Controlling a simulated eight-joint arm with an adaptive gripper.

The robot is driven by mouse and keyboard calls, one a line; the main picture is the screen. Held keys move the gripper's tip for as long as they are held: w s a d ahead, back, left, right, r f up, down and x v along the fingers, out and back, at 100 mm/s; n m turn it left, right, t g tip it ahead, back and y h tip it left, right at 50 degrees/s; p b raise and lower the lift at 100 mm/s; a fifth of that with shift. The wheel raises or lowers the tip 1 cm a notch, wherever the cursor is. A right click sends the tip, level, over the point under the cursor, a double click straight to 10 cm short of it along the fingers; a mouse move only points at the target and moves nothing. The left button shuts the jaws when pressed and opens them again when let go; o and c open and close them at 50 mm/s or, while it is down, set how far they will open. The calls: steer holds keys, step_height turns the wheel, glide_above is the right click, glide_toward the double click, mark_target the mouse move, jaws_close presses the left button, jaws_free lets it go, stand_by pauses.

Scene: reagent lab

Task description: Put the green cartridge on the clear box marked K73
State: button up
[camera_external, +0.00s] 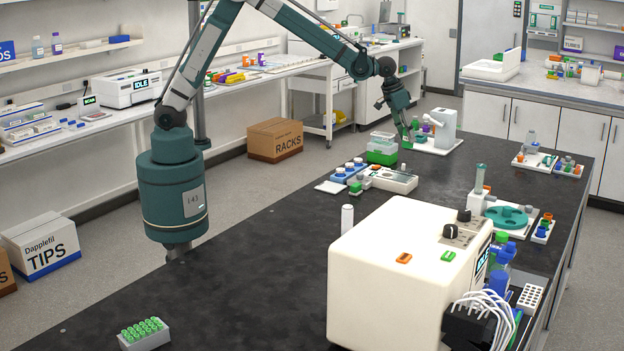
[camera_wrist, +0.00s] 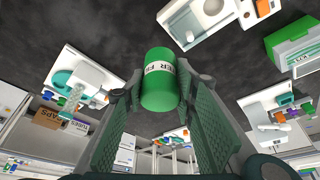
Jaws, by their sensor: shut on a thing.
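My gripper (camera_wrist: 158,88) is shut on the green cartridge (camera_wrist: 160,95), a green cylinder with a white printed band. In the external view my gripper (camera_external: 405,137) points down, and the cartridge shows as a small green end (camera_external: 407,144) just to the right of a box with a clear upper part and a green base (camera_external: 382,157). That box shows at the right edge of the wrist view (camera_wrist: 288,42).
A white tray (camera_external: 398,182) and a blue rack (camera_external: 350,170) stand in front of the box. A white instrument (camera_external: 446,130) stands just right of my gripper. A large cream machine (camera_external: 385,270) fills the front bench. The bench's left part is mostly clear.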

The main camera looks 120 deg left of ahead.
steer(key=s+a+r+n+g+p, duration=0.1)
steer(key=s+a+n, duration=0.1)
steer(key=s+a, duration=0.55)
steer(key=s+a+r+n+p, duration=0.1)
steer(key=s+a, duration=0.4)
steer(key=a, duration=0.5)
steer(key=r+n+g+y+p, duration=0.1)
steer(key=n+p, duration=0.1)
steer(key=n, duration=0.1)
glide_above(383, 134)
steer(key=shift+r, duration=0.1)
steer(key=shift+f, duration=3.15)
steer(key=shift+f, duration=0.1)
steer(key=shift+f, duration=1.75)
steer(key=shift+f, duration=0.15)
